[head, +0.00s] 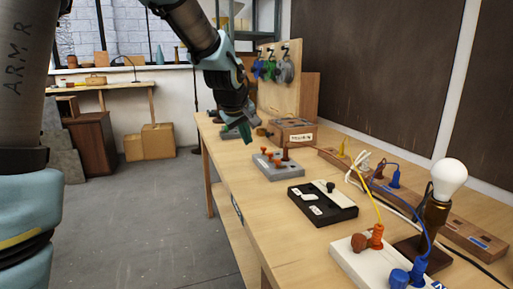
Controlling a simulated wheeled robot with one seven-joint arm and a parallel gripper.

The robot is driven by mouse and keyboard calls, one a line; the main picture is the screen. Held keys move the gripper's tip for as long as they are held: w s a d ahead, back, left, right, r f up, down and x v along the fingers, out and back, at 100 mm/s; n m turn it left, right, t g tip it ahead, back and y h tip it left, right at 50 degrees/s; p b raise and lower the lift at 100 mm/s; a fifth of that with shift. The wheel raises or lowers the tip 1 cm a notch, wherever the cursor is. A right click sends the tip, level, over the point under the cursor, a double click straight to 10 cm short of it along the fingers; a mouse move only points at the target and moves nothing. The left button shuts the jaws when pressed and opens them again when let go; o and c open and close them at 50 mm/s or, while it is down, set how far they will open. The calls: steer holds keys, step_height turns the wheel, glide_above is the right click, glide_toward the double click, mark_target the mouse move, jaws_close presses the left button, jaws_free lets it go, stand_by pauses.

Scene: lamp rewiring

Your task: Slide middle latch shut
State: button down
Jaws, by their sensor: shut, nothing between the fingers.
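A black box (322,214) lies on the workbench, with a pale plate (336,192) and small dark knob (330,187) on top. Two small white pieces (308,197) sit along its left side. I cannot make out which part is the middle latch, or whether any latch is open or shut. My gripper (243,133) is shut and empty, with greenish fingertips. It hangs over the bench's left edge, farther back than the black box and apart from it.
A grey block with orange pegs (278,163) stands between my gripper and the black box. A wooden box (292,131) is behind it. A lamp (447,180), yellow and blue wires, a wooden strip and a white block (355,262) crowd the right. The bench's left edge (236,207) is clear.

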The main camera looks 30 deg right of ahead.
mark_target(270, 155)
steer(key=p+x, duration=0.2)
steer(key=x, duration=0.7)
steer(key=shift+d+f, duration=0.1)
steer(key=shift+f, duration=0.05)
steer(key=d, duration=0.2)
steer(key=d+p, duration=0.1)
steer(key=shift+w+d, duration=0.1)
steer(key=shift+w, duration=0.15)
steer(key=shift+w+d, duration=0.1)
steer(key=shift+d, duration=0.3)
steer(key=shift+f, duration=0.1)
steer(key=shift+d+f+b, duration=0.1)
steer(key=shift+d+b, duration=0.45)
steer(key=shift+d, duration=0.5)
steer(key=shift+a, duration=0.1)
